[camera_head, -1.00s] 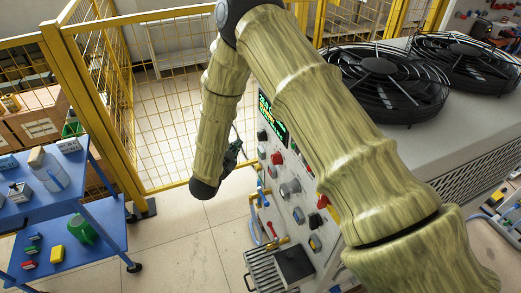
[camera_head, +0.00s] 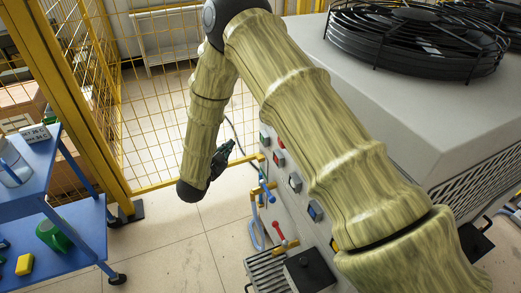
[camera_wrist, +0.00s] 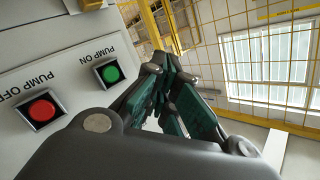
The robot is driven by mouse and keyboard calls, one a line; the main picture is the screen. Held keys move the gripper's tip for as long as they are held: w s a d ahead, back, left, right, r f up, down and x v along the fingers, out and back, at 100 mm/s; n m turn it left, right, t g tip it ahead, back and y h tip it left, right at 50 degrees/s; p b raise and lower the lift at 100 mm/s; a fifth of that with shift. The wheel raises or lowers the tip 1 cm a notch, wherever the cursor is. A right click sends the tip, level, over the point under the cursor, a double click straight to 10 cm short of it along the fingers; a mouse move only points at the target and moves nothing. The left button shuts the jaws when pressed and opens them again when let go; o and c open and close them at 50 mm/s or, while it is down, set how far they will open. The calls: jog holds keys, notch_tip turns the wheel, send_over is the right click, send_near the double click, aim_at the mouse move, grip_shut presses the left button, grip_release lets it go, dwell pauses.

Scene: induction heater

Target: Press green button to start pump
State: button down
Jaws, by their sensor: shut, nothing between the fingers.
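The green button, labelled "PUMP ON", shows in the wrist view (camera_wrist: 110,73) in a square dark bezel on a pale panel. A red button (camera_wrist: 42,109) labelled "PUMP OFF" lies to its left. My gripper (camera_wrist: 158,70) is shut and empty, with its tips to the right of the green button and apart from it. In the head view my gripper (camera_head: 223,156) hangs left of the machine's control panel (camera_head: 297,215). My arm hides part of that panel.
The grey machine (camera_head: 410,120) with black fans fills the right side. A yellow mesh fence (camera_head: 150,110) stands behind. A blue cart (camera_head: 85,235) with items stands at left. Bare floor lies between cart and machine. A slatted tray (camera_head: 265,270) is below the panel.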

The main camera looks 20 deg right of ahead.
notch_tip(320, 180, down, 2)
jog(key=shift+b, duration=0.55)
jog(key=shift+d, duration=0.1)
jog(key=d, duration=0.8)
jog(key=shift+w+d, duration=0.15)
jog(key=shift+d, duration=0.25)
jog(key=shift+d, duration=0.85)
dwell(2.3)
jog(key=shift+a, duration=0.85)
jog(key=shift+a, duration=0.1)
jog(key=shift+a, duration=2.45)
